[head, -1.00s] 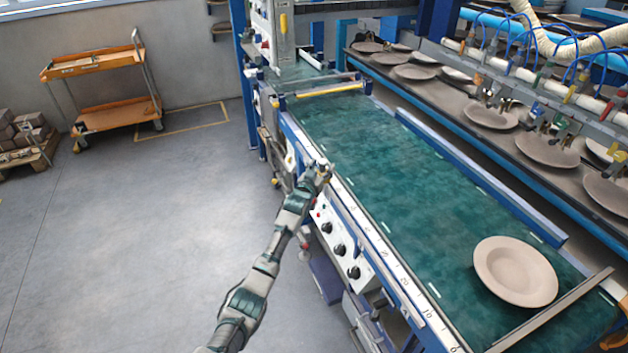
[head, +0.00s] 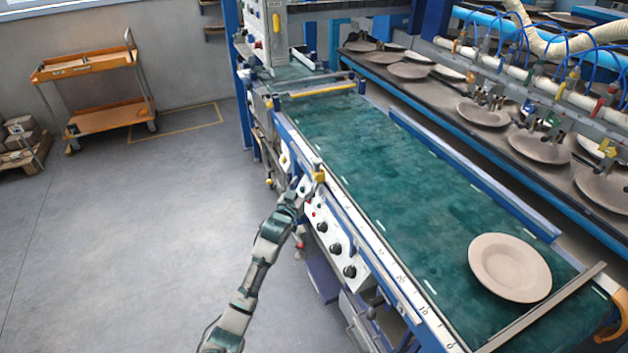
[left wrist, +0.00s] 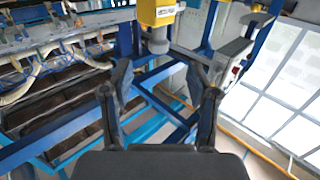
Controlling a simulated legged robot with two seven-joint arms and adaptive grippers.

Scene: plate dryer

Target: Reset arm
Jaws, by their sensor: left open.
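My left gripper (head: 304,186) is at the near side edge of the conveyor, beside the white control panel (head: 334,246) with its black knobs. The left wrist view shows its two dark fingers spread apart with nothing between them (left wrist: 162,74). My left arm reaches up to it from the bottom of the head view. My right gripper is not in view. A plain beige plate (head: 510,267) lies on the green conveyor belt (head: 400,190), well to the right of my left gripper and apart from it.
A metal bar (head: 545,308) crosses the belt's near end. Several plates lie on a dark second conveyor (head: 445,103) under a row of suction fittings. An orange cart (head: 104,115) stands at the back left. The grey floor (head: 140,240) left of the machine is clear.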

